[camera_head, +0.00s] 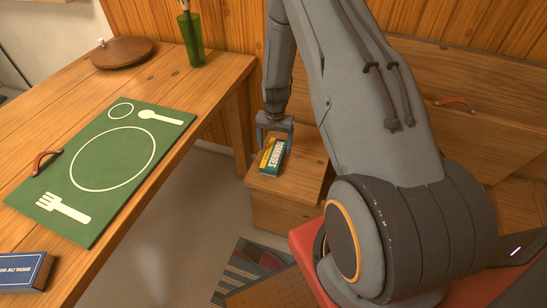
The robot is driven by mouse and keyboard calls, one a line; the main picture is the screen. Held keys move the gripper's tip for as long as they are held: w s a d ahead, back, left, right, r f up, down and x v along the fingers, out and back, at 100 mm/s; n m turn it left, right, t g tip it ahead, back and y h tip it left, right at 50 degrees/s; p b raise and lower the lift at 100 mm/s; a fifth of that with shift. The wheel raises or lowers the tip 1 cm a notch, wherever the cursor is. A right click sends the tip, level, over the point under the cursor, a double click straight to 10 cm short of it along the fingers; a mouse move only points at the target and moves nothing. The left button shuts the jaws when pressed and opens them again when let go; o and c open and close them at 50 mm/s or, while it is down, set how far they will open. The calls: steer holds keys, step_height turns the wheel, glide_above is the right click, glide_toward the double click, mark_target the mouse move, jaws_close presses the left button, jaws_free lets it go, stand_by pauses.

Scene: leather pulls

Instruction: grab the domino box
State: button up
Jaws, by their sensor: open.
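The domino box (273,157) is a small teal and yellow box with white "DOMINOES" lettering. It lies on a low wooden surface (290,186) beyond the table, near the picture's middle. My gripper (274,134) is directly above the box's far end, pointing down, with its jaws open. The jaws overlap the far end of the box in this view. I cannot tell whether they touch it, and the fingertips are partly hidden.
A wooden table (215,82) at left holds a green place mat (88,206), a blue box (22,271), a green vase (191,40) and a round wooden lid (122,53). Wood panelling stands behind. A striped rug (243,270) lies on the floor. My arm hides much of the right.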

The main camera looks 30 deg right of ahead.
mark_target(274, 153)
steer(key=shift+w+a+f+p, duration=0.1)
steer(key=shift+f+p, duration=0.15)
steer(key=shift+f, duration=1.15)
steer(key=shift+w+f+p, duration=0.1)
steer(key=shift+f+p, duration=0.1)
steer(key=shift+f, duration=1.2)
steer(key=c, duration=1.3)
